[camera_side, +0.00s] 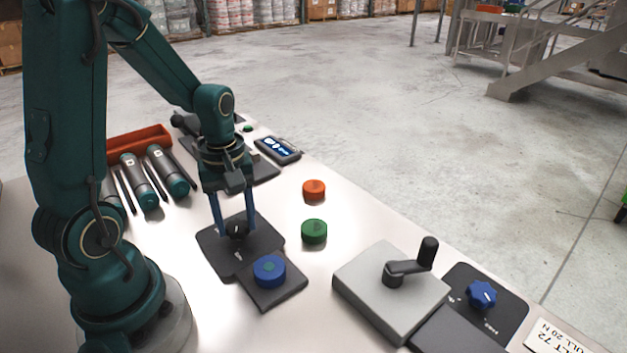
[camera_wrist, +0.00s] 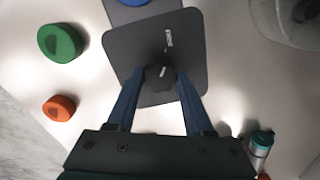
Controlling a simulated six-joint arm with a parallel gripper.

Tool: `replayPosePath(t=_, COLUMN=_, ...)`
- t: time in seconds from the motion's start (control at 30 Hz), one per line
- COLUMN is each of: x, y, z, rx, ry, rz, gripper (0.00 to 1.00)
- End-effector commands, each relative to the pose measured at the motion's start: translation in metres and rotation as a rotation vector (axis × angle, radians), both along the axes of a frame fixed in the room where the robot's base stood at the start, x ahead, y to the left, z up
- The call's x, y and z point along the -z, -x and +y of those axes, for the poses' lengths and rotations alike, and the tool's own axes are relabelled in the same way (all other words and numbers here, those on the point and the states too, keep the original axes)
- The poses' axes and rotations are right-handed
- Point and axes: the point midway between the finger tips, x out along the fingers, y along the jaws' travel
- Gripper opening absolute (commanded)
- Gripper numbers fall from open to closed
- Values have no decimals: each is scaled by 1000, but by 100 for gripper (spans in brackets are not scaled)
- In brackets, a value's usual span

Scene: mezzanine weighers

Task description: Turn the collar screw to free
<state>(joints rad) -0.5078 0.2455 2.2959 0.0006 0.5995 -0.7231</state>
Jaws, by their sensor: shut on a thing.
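The collar screw appears to be the small dark knob (camera_wrist: 161,82) with a white pointer line, on a dark square plate (camera_wrist: 125,45). The plate also shows in the side view (camera_side: 212,240). In the wrist view the pointer tilts slightly right of straight up, roughly toward a small white label (camera_wrist: 169,37) on the plate. That label is too small to read. My gripper (camera_side: 236,232) points straight down, with its two blue fingers on either side of the knob, shut on it. The fingers partly hide the knob in the side view.
A blue round cap (camera_side: 269,270) sits on a dark plate adjoining the square one. Green (camera_side: 314,231) and orange (camera_side: 314,189) caps stand right of my gripper. A grey crank box (camera_side: 365,285) and blue star knob (camera_side: 481,294) are farther right. Teal-and-grey cylinders (camera_side: 168,172) lie left.

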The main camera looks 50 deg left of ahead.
Motion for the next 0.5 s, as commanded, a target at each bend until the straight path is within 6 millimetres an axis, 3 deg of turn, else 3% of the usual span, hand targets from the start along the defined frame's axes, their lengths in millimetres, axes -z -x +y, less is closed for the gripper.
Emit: replayPosePath(t=0.5, x=1, y=1, z=-1, rx=-60, ry=3, rz=4, gripper=0)
